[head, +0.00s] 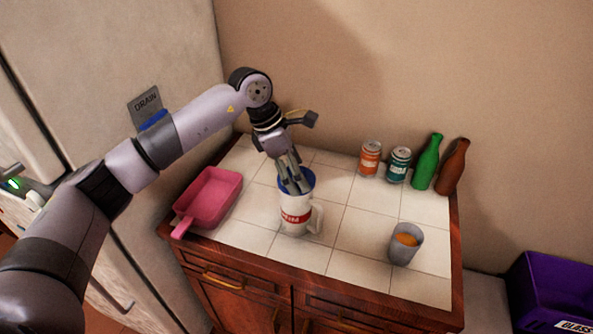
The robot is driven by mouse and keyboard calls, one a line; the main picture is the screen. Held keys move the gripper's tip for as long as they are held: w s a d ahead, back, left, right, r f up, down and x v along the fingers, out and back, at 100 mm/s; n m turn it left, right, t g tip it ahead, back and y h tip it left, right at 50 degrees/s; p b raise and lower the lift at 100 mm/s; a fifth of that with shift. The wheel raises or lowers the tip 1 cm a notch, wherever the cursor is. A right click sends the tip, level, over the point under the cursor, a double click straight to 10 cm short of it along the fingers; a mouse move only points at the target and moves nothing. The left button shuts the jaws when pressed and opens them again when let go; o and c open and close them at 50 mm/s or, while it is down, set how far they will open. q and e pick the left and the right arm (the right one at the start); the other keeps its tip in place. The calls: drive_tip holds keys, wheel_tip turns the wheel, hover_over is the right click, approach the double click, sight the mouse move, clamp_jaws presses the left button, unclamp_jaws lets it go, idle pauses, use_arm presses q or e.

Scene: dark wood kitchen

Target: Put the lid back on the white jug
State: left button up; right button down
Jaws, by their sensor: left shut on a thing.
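The white jug (296,212) stands upright on the tiled counter, with a red label on its front and its handle to the right. The blue lid (309,180) is at the top of the jug. My left gripper (295,186) points down from above and is shut on the lid. The fingers cover part of the lid, so I cannot tell whether it sits fully on the rim or is just above it. My right gripper is not in view.
A pink pan (209,198) lies left of the jug. A grey cup (405,246) with orange contents stands at the right front. An orange can (370,160), a teal can (398,165), a green bottle (427,163) and a brown bottle (452,168) stand at the back right.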

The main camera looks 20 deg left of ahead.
use_arm(q)
drive_tip(key=o, duration=1)
drive_tip(key=shift+o, duration=0.5)
drive_tip(key=shift+r, duration=0.1)
drive_tip(key=shift+r+p, duration=1.75)
drive_tip(key=shift+r, duration=1.7)
drive_tip(key=shift+c, duration=0.4)
clamp_jaws()
